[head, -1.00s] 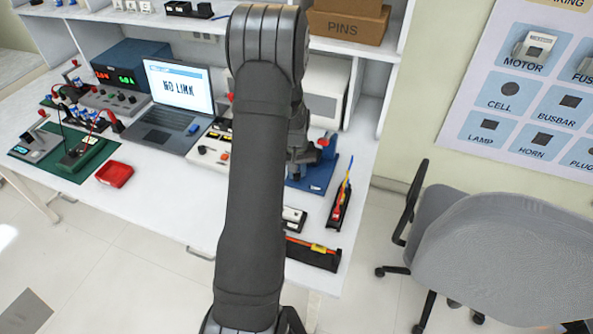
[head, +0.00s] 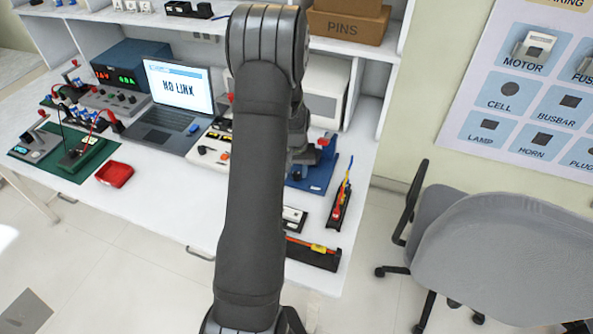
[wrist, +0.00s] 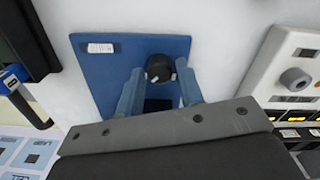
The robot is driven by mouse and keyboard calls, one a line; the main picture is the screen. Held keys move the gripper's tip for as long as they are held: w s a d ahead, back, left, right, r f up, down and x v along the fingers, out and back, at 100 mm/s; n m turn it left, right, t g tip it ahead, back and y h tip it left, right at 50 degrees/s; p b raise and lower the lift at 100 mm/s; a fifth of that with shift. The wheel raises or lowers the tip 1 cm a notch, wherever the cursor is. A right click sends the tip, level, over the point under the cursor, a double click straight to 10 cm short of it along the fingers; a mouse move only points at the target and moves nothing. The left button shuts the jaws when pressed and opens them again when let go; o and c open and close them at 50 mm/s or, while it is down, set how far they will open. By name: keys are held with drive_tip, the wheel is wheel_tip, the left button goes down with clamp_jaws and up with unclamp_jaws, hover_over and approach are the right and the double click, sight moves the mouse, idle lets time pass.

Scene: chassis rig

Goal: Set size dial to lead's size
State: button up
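In the wrist view a black round dial (wrist: 159,67) with a light pointer mark stands on a blue plate (wrist: 95,70), which has a small white label. My gripper (wrist: 160,80) has its two blue-grey fingers apart, one on each side of the dial, with gaps showing; I cannot tell their exact height against it. A dark patch on the plate shows between the fingers. In the head view the blue tool base (head: 320,178) with a red knob is partly behind my arm, and the dial is hidden. A lead with red and yellow parts (head: 338,208) lies in a black holder to its right.
Another black holder with an orange lead (head: 318,249) is at the bench's front edge. A laptop (head: 178,95) reading "NO LINK", a red tray (head: 115,173) and a green board (head: 75,158) stand to the left. A grey chair (head: 490,250) is at right.

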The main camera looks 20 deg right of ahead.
sight(296, 173)
drive_tip(key=shift+o, duration=0.9)
wheel_tip(296, 173, up, 17)
drive_tip(key=shift+r, duration=0.2)
drive_tip(key=shift+a, duration=0.1)
wheel_tip(296, 173, down, 18)
drive_tip(key=shift+r, duration=0.25)
idle(0.5)
